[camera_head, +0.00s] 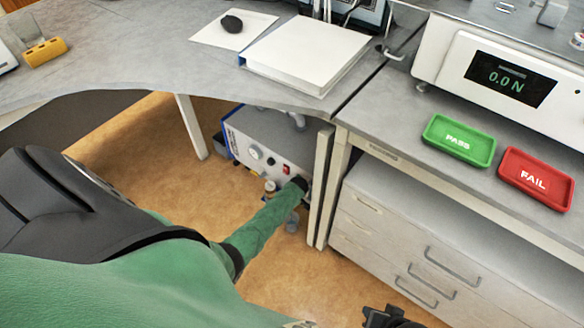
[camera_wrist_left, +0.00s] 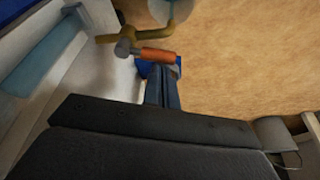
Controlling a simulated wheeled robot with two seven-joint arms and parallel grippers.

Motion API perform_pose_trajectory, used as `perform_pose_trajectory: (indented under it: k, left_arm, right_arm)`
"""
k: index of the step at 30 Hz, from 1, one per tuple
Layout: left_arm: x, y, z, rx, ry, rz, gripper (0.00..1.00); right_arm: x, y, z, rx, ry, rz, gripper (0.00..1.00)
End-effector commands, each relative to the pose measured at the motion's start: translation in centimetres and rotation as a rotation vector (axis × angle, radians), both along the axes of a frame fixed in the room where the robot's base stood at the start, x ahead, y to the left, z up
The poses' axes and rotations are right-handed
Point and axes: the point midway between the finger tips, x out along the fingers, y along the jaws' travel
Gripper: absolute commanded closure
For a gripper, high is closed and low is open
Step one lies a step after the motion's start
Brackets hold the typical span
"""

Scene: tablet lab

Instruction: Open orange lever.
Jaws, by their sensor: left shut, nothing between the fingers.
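The orange lever (camera_wrist_left: 156,56) shows in the left wrist view, on a brass pipe fitting (camera_wrist_left: 122,38) beside a pale machine panel. My left gripper (camera_wrist_left: 160,72) is shut and empty, with its fingertips close to the lever; I cannot tell whether they touch it. In the head view my left arm reaches down to the grey machine (camera_head: 262,150) under the desk, and the left gripper (camera_head: 299,185) is at its front, mostly hidden. The lever cannot be made out clearly there. My right gripper (camera_head: 388,318) shows only in part at the bottom edge, and its jaws are unclear.
A table leg (camera_head: 320,190) stands just right of the left gripper, beside a drawer cabinet (camera_head: 410,245). The desk (camera_head: 130,50) overhangs the machine. A green PASS tray (camera_head: 459,140) and a red FAIL tray (camera_head: 536,178) lie on the right bench. The floor left of the machine is clear.

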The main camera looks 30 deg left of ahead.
Motion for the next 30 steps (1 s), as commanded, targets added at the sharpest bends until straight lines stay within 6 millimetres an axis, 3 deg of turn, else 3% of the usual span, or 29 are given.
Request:
perform_pose_trajectory:
  k: [30]
  left_arm:
    - [-1.5,0.5,0.0,0.0,0.0,-0.001,1.0]
  right_arm:
    - [0.0,0.0,1.0,-0.001,0.0,0.0,0.64]
